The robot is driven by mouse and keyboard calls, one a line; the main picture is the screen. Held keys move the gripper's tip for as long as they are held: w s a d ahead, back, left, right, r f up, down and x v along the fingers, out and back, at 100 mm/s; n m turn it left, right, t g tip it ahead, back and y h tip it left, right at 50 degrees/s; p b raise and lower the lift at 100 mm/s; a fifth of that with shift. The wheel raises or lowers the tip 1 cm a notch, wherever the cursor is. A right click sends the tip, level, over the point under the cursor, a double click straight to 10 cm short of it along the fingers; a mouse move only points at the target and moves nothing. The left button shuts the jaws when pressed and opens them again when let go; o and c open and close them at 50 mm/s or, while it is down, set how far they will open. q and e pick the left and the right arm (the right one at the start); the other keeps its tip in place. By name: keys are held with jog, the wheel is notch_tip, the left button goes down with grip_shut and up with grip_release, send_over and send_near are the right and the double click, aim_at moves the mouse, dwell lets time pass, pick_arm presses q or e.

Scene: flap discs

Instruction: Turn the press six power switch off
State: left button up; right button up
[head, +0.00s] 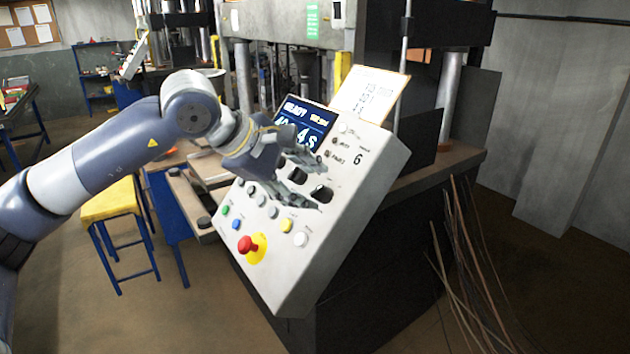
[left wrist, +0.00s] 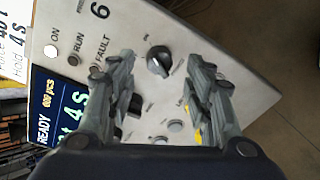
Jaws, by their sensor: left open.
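The press six control panel (head: 350,215) is a tilted light-grey box marked 6. My left gripper (head: 319,184) is open over its upper part. A black rotary switch (head: 322,193) with a light pointer line sits between the fingertips. In the left wrist view this switch (left wrist: 158,60) lies between the two open fingers, with a gap on both sides. Its label is too small to read. A second black knob (left wrist: 135,104) is partly hidden by the left finger. The ON lamp (left wrist: 51,51) is lit white; the RUN and FAULT lamps are dark. My right gripper is not in view.
The panel's screen (head: 305,122) is lit and reads READY in the wrist view. Below the gripper are coloured buttons and a red emergency stop (head: 247,244) on a yellow disc. A paper sheet (head: 371,92) stands behind the panel. A yellow stool (head: 110,200) stands at left.

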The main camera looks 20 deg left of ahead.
aim_at(316, 190)
pick_arm(q)
jog(key=x, duration=0.3)
jog(key=shift+w+d+p, duration=0.1)
jog(key=shift+w+p, duration=0.05)
jog(key=shift+p, duration=0.15)
jog(key=shift+f, duration=0.1)
jog(key=c, duration=1)
jog(key=shift+c, duration=0.2)
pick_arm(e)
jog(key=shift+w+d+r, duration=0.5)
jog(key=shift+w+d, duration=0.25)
